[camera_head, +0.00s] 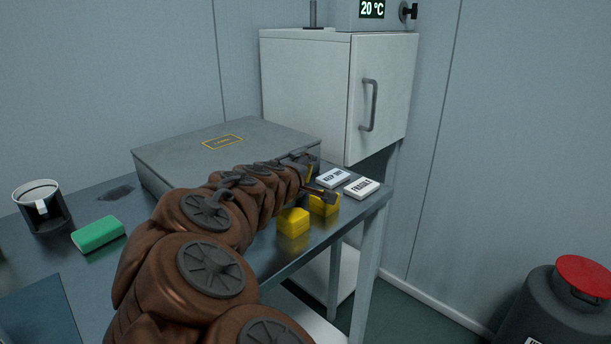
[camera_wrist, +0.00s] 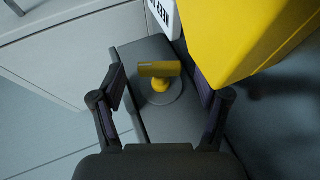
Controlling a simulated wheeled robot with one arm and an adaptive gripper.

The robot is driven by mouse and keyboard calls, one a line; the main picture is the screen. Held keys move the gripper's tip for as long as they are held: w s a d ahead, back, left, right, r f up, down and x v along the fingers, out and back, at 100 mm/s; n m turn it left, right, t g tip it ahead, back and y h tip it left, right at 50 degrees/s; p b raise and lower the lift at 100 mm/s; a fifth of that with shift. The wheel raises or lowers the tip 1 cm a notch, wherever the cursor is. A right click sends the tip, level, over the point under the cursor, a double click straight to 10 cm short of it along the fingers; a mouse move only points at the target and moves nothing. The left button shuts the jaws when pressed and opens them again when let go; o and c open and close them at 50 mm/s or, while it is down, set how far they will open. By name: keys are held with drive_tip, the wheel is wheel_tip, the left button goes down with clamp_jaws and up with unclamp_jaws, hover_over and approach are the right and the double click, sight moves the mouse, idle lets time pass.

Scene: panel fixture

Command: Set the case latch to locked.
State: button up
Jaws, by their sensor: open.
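The grey case (camera_head: 180,156) lies closed on the table, with a yellow-framed label on its lid. The yellow latch (camera_wrist: 160,71) sits on a round grey disc on the case's side in the wrist view. Its handle is a short bar, lying roughly across the space between the fingers. My gripper (camera_wrist: 158,88) is open, with one finger on each side of the latch and a visible gap to each. In the head view my gripper (camera_head: 312,179) is at the right end of the case, and my arm hides most of its front. No lock marking is readable.
Two yellow blocks (camera_head: 293,222) stand close to my gripper; one looms large at the right in the wrist view (camera_wrist: 245,40). A green block (camera_head: 98,233) and cup (camera_head: 42,207) stand left. A white cabinet (camera_head: 305,90) rises behind.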

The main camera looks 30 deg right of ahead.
drive_tip(key=shift+v, duration=6)
